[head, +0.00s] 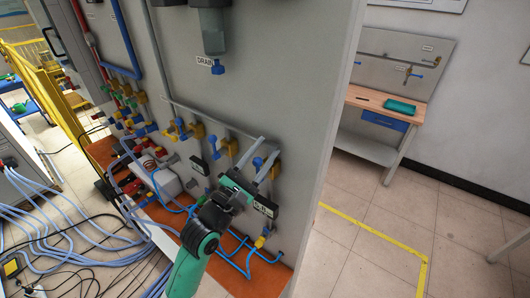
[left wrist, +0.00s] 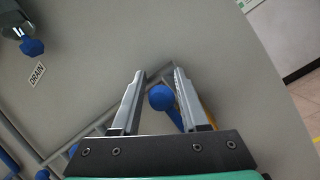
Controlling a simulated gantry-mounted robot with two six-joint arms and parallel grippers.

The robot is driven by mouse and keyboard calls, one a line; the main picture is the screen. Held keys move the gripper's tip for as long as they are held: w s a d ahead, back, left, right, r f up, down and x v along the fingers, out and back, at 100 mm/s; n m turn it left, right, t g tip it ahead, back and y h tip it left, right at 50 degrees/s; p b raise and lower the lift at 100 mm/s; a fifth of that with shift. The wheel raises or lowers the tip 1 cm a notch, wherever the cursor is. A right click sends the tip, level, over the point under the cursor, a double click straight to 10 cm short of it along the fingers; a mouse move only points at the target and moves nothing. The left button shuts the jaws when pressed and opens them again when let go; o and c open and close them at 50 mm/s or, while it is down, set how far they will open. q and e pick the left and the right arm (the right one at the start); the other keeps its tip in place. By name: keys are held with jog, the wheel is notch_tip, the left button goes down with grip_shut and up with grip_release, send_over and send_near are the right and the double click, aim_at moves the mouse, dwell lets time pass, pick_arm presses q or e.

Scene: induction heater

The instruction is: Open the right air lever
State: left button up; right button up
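The right air lever (head: 258,162) is a blue handle at the right end of the row of valves on the grey panel. In the left wrist view its round blue knob (left wrist: 160,97) lies between my two fingers, with a bit of yellow behind the right finger. My left gripper (head: 270,147) points at the panel with its fingers spread on either side of the lever. The left wrist view also shows the gripper (left wrist: 159,73) open, with a gap visible beside the knob. Whether a finger touches the lever is unclear. My right gripper is not in view.
More blue-handled valves (head: 198,131) line the panel to the left. A DRAIN outlet with a blue knob (head: 218,68) is above. Blue tubes (head: 226,250) run below, over a brown shelf. A workbench (head: 372,103) stands far right across clear floor.

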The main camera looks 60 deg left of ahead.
pick_arm(q)
jog(key=shift+o, duration=0.9)
jog(key=b+v, duration=0.1)
jog(key=v, duration=1)
jog(key=shift+s+b, duration=0.3)
jog(key=shift+b, duration=0.05)
jog(key=shift+d+f, duration=0.1)
jog(key=shift+d, duration=0.05)
